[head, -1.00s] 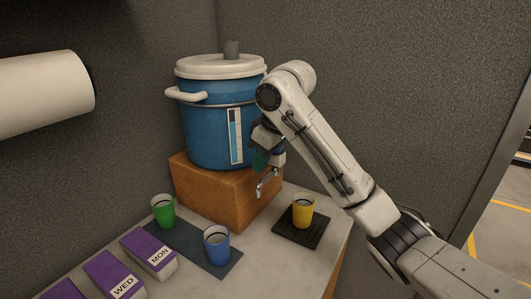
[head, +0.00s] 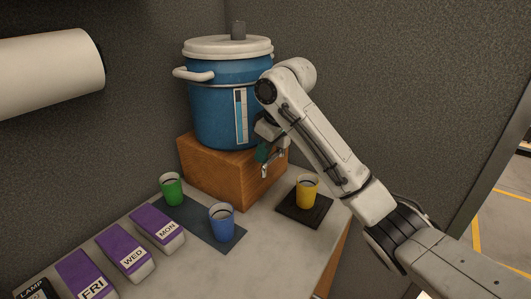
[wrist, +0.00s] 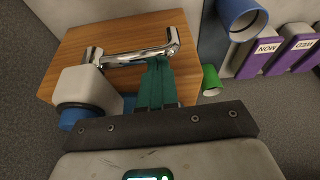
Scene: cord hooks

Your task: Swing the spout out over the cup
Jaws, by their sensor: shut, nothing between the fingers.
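The chrome spout (head: 265,171) sticks out low in front of the blue urn. In the wrist view the spout (wrist: 135,58) runs sideways from the white tap body (wrist: 82,88) to a bent end at the right. My gripper (head: 263,155) is shut and empty. Its green fingertips (wrist: 157,62) are right beside the spout's outer half; I cannot tell whether they touch it. A yellow cup (head: 307,191) stands upright on a dark square mat (head: 304,213), right of the spout. A blue cup (head: 221,222) and a green cup (head: 171,190) stand to the left.
The blue urn (head: 215,110) stands on a wooden block (head: 222,172) in the wall corner. A slate mat (head: 205,237) lies under the blue and green cups. Purple day-labelled boxes (head: 123,250) line the counter's left. Bare counter (head: 265,235) lies between the mats.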

